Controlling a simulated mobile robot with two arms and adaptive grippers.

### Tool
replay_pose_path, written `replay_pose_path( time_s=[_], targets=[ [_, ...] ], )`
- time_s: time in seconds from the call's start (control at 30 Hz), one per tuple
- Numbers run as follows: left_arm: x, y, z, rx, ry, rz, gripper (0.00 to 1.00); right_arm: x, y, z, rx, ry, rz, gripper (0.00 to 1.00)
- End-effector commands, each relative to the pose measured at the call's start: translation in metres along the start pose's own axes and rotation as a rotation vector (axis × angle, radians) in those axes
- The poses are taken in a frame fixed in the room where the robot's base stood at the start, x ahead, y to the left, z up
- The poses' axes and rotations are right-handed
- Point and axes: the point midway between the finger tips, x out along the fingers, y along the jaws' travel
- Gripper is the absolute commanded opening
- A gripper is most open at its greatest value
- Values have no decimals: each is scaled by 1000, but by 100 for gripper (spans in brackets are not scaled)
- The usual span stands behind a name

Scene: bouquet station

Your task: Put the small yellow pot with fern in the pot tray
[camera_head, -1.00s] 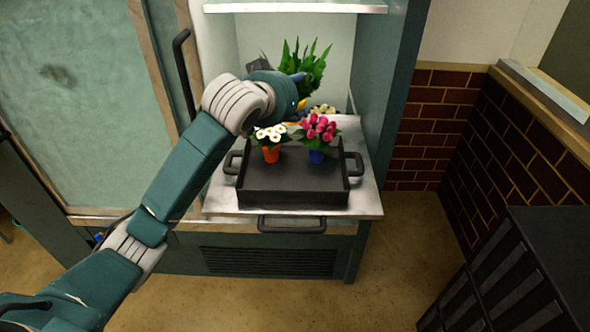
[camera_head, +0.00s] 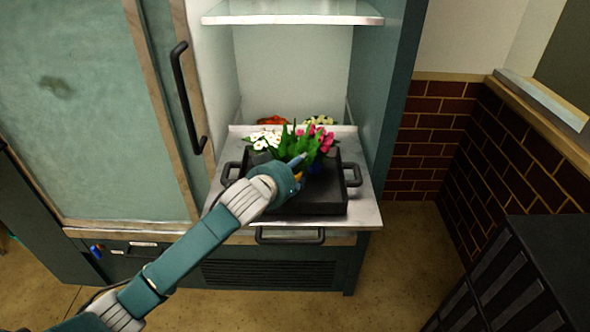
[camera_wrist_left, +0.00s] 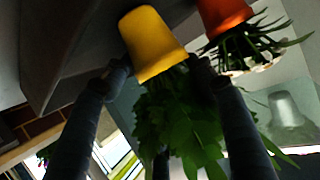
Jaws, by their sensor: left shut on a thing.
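The small yellow pot (camera_wrist_left: 152,42) with its green fern (camera_wrist_left: 180,115) is held between the fingers of my left gripper (camera_wrist_left: 158,72). In the head view, the fern (camera_head: 292,143) stands in front of my left gripper (camera_head: 297,172), which hides most of the pot. The gripper is over the dark pot tray (camera_head: 315,208). The wrist view is turned over, with the pot at the top beside the orange pot (camera_wrist_left: 222,12). I cannot tell whether the yellow pot touches the tray floor. My right gripper is not in view.
Other flowers (camera_head: 272,121) stand behind on the shelf. The tray sits on a metal counter (camera_head: 367,205). The tray's front right looks clear.

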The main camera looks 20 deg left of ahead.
Motion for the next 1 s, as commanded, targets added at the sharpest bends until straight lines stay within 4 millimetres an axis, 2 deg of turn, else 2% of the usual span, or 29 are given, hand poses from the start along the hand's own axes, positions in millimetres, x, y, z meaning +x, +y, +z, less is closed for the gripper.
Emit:
replay_pose_path(
  time_s=[0.27,0.3,0.33,0.73,0.87,1.0],
  targets=[
    [2,0,4,1,6,1,15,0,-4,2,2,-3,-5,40],
    [2,0,6,1,1,1,58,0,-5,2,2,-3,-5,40],
    [2,0,6,1,1,1,64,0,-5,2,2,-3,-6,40],
    [-4,0,6,0,1,0,65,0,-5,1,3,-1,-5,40],
    [-23,0,7,1,1,1,65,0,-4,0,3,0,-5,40],
    [-54,0,7,2,1,2,65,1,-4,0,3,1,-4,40]
  ],
)
